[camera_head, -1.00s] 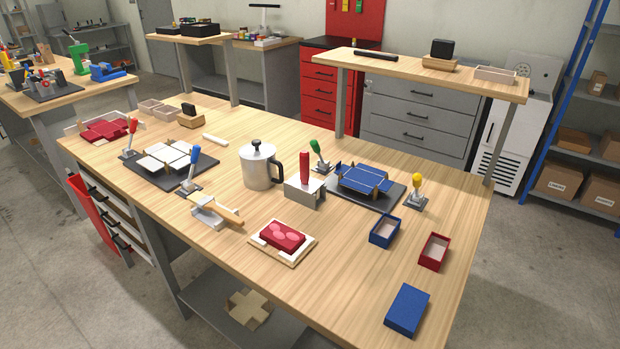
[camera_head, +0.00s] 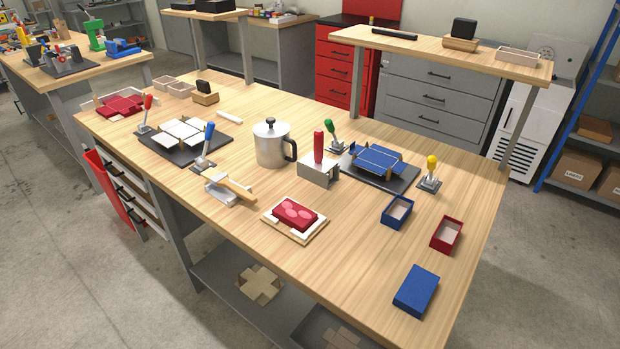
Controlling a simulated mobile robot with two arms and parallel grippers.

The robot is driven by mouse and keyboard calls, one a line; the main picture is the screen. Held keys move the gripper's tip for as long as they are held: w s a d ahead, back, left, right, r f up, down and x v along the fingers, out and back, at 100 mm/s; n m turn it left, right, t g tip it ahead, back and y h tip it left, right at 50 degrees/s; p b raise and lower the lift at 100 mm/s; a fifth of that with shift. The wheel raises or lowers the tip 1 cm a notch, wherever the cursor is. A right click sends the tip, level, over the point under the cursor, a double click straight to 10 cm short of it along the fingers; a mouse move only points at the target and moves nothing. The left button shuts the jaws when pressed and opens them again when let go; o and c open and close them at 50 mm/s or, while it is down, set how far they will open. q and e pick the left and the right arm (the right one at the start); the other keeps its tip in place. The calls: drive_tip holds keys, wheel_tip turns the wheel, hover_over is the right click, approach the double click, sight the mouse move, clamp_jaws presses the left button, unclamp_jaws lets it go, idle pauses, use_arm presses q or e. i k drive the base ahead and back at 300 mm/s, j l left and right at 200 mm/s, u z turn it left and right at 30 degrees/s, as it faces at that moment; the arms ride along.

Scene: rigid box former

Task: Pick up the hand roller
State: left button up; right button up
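A tool with a light wooden handle (camera_head: 239,190) lies on a small grey cradle (camera_head: 222,198) near the front edge of the large workbench; it looks like the hand roller, but its head is too small to make out clearly. A red upright handle (camera_head: 319,146) stands in a grey metal block (camera_head: 318,174) to its right; I cannot tell what tool that is. Neither of my grippers shows in the head view.
A steel pot (camera_head: 270,146) stands behind the wooden-handled tool. A dark board with white panels (camera_head: 183,136) and a blue-handled clamp (camera_head: 206,145) are to its left and behind. A red block on a tray (camera_head: 295,213) lies to its right.

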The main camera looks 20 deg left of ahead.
sight(315, 160)
drive_tip(key=z, duration=0.75)
drive_tip(key=j+z, duration=0.35)
drive_tip(key=k+j+z, duration=0.15)
drive_tip(key=j+z, duration=0.2)
drive_tip(key=k+j+z, duration=0.15)
drive_tip(key=j+z, duration=0.2)
drive_tip(key=k+j+z, duration=0.2)
drive_tip(key=j+z, duration=0.15)
